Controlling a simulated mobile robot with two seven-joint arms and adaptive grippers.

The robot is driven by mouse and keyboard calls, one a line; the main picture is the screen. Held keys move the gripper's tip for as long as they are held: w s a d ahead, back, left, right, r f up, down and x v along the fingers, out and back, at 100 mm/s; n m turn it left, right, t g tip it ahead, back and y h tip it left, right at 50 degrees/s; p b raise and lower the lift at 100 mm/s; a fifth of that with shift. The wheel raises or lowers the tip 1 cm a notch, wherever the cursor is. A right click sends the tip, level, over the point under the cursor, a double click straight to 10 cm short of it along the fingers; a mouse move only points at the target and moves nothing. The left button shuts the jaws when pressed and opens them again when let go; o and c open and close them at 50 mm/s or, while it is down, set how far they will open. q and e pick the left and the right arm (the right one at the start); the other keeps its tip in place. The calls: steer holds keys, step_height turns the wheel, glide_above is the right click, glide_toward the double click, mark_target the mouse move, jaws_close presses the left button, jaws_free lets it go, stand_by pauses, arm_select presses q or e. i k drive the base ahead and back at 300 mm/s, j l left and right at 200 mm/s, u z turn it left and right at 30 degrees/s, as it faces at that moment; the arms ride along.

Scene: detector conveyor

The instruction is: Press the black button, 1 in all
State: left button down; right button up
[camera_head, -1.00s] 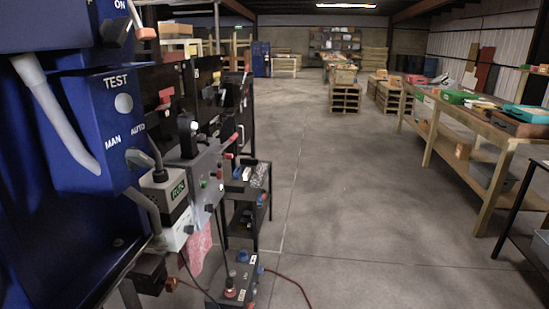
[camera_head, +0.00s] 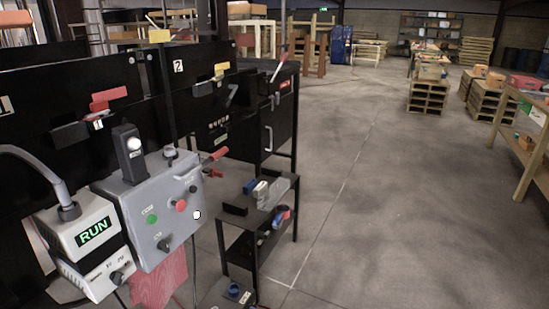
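A grey control box (camera_head: 133,204) stands at the lower left with several controls on its face. A green button (camera_head: 151,219) and a red button (camera_head: 181,205) sit in the middle of that face. A dark round control (camera_head: 164,244) is near the bottom edge and a small dark one (camera_head: 193,189) is near the upper right. I cannot tell which of these is the black button. A small white round spot (camera_head: 197,215) shows at the right edge. Neither of my grippers is in view.
A white unit with a lit RUN display (camera_head: 95,233) stands left of the control box. Behind are black machine housings (camera_head: 200,110) with red and yellow handles. A black shelf cart (camera_head: 257,215) stands to the right. The concrete floor (camera_head: 400,220) beyond is open.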

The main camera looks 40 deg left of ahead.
mark_target(193, 189)
steer(key=i+u, duration=0.3)
steer(key=u, duration=0.2)
steer(key=i+l+u, duration=0.1)
steer(key=i+u, duration=0.2)
steer(key=u, duration=0.15)
steer(key=i+l+u, duration=0.2)
steer(key=u, duration=0.3)
steer(key=i+l+u, duration=0.3)
steer(key=u, duration=0.2)
steer(key=i+l+u, duration=0.2)
steer(key=u, duration=0.3)
steer(key=i+l+u, duration=0.25)
steer(key=u, duration=0.25)
steer(key=i+l+u, duration=0.1)
steer(key=l+u, duration=0.4)
